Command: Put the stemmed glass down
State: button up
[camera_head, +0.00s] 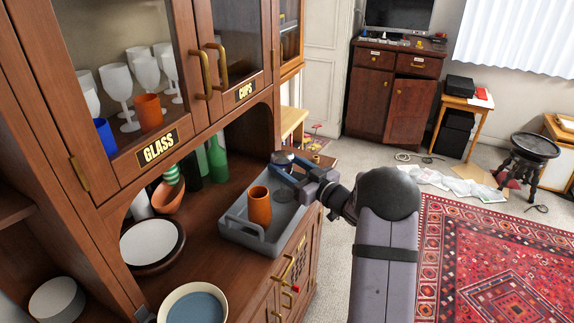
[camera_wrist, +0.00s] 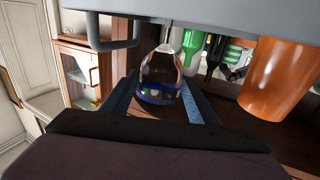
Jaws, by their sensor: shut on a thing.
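My gripper (camera_head: 284,170) is over the right part of the grey tray (camera_head: 236,229) on the cabinet counter. Its two blue fingers are shut on the stemmed glass (camera_head: 283,157). In the wrist view, which shows the scene upside down, the clear glass (camera_wrist: 161,68) sits between the fingers (camera_wrist: 158,100), gripped around its bowl, with the stem pointing to the tray. The glass looks upright. Its foot is hard to make out, and I cannot tell whether it touches the tray floor. An orange cup (camera_head: 259,206) stands in the tray, left of the glass.
Behind the glazed door marked GLASS are white stemmed glasses (camera_head: 117,84), an orange tumbler (camera_head: 149,111) and a blue one (camera_head: 106,136). Green bottles (camera_head: 217,160) stand behind the tray. Plates (camera_head: 152,241) and a bowl (camera_head: 193,303) occupy the counter at left and front.

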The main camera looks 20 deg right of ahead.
jog(key=shift+f, duration=0.15)
jog(key=o, duration=1.1)
jog(key=shift+s+d+r, duration=0.1)
jog(key=shift+r, duration=0.1)
jog(key=b+v, duration=0.3)
jog(key=v, duration=0.8)
jog(key=shift+s+d+b, duration=0.15)
jog(key=shift+s+b, duration=0.15)
jog(key=shift+s, duration=0.05)
